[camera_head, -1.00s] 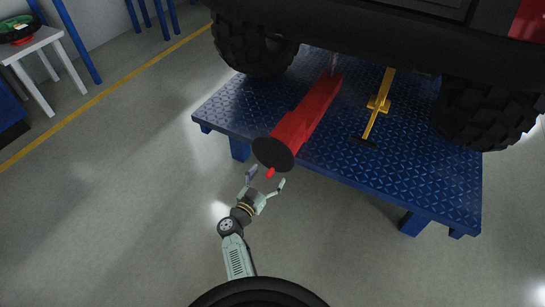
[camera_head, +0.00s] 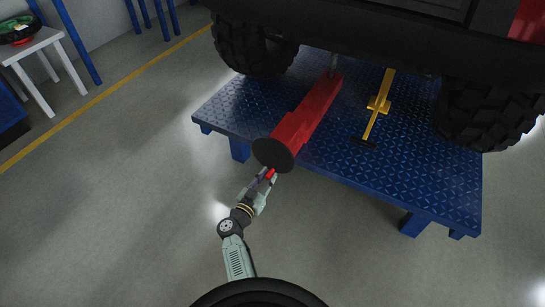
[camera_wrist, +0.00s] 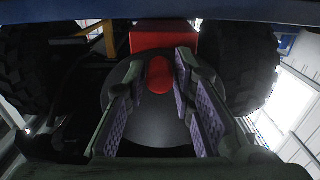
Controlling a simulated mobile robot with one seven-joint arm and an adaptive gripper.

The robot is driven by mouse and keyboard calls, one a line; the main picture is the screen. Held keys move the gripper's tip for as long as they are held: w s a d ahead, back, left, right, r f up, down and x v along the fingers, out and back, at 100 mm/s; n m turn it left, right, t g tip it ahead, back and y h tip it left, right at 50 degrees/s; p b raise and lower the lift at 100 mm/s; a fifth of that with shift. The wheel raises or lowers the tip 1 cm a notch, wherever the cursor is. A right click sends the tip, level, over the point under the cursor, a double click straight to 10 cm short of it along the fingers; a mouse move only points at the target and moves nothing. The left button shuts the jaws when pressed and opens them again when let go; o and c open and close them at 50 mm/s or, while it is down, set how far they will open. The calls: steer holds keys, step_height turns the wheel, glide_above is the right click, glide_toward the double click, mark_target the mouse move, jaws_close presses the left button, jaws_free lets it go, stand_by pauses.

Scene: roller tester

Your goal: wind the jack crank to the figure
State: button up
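The jack is a long red body (camera_head: 305,119) lying on the blue platform, with a black round crank disc (camera_head: 273,154) at its near end. A short red crank handle (camera_head: 269,174) sticks out from the disc's lower part. In the wrist view the red handle (camera_wrist: 160,75) stands in front of the dark disc (camera_wrist: 122,76). My gripper (camera_head: 267,178) is at the handle, one finger on each side. No figure or scale is readable.
The blue tread-plate platform (camera_head: 420,160) holds a yellow stand (camera_head: 379,104) right of the jack. A vehicle with black tyres (camera_head: 255,47) is overhead. A white table (camera_head: 35,47) stands at far left. The floor on the left is clear.

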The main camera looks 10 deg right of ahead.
mark_target(259, 160)
jaws_close()
steer(key=a+m, duration=0.1)
steer(key=w+m+b, duration=0.1)
steer(key=m, duration=0.1)
steer(key=w+a+m, duration=0.1)
steer(key=shift+a+r+m, duration=0.3)
steer(key=shift+m, duration=0.1)
steer(key=m, duration=0.1)
steer(key=w+a+r+m+b, duration=0.1)
steer(key=m, duration=0.1)
steer(key=a+m, duration=0.1)
steer(key=shift+w+r+m, duration=0.15)
steer(key=shift+r+m, duration=0.1)
steer(key=shift+m, duration=0.05)
